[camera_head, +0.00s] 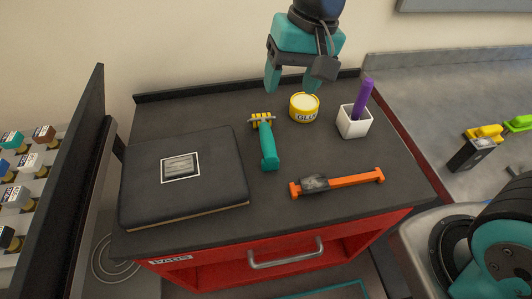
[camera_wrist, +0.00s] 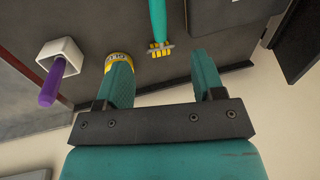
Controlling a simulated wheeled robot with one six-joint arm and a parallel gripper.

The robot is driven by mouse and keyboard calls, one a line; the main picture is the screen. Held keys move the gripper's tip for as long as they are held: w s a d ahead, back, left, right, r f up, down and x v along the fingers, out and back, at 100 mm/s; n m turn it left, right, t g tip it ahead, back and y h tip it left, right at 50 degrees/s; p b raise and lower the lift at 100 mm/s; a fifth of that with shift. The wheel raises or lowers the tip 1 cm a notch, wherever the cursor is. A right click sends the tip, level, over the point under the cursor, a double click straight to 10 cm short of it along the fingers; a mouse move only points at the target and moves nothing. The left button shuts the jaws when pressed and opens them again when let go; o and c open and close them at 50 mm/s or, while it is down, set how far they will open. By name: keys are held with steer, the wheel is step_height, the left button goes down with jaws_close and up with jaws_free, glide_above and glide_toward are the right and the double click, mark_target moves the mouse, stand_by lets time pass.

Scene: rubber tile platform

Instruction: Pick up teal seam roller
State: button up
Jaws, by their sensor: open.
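The teal seam roller (camera_head: 268,148) lies on the dark rubber top of the red cabinet (camera_head: 222,245), between a dark padded book-like case and a glue tin. Its yellow ribbed roller head points to the back and its teal handle to the front. In the wrist view the yellow head and part of the handle (camera_wrist: 158,22) show beyond my fingers; the rest of the handle is cut off by the frame edge. My gripper (camera_head: 292,86) is open and empty, above the back edge of the top, behind the roller; its two teal fingers also show in the wrist view (camera_wrist: 163,72).
A yellow glue tin (camera_head: 304,108) stands right of the roller, close under my gripper. A white cup (camera_head: 353,125) with a purple stick (camera_head: 363,98) is farther right. An orange-handled tool (camera_head: 338,182) lies in front; the dark case (camera_head: 222,172) is left.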

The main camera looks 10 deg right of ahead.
mark_target(268, 139)
steer(key=shift+m, duration=0.5)
steer(key=x, duration=0.5)
steer(key=w+x, duration=0.1)
steer(key=x, duration=0.3)
steer(key=w+x, duration=0.1)
steer(key=x, duration=0.4)
steer(key=shift+f, duration=0.35)
steer(key=shift+w+d+p+x, duration=0.15)
steer(key=shift+p+x, duration=0.1)
steer(key=shift+x, duration=1.15)
steer(key=shift+w+d+p+x, duration=0.1)
steer(key=shift+d+p+x, duration=0.1)
steer(key=shift+x, duration=1.2)
steer(key=c, duration=1)
steer(key=shift+c, duration=0.6)
steer(key=shift+r, duration=0.1)
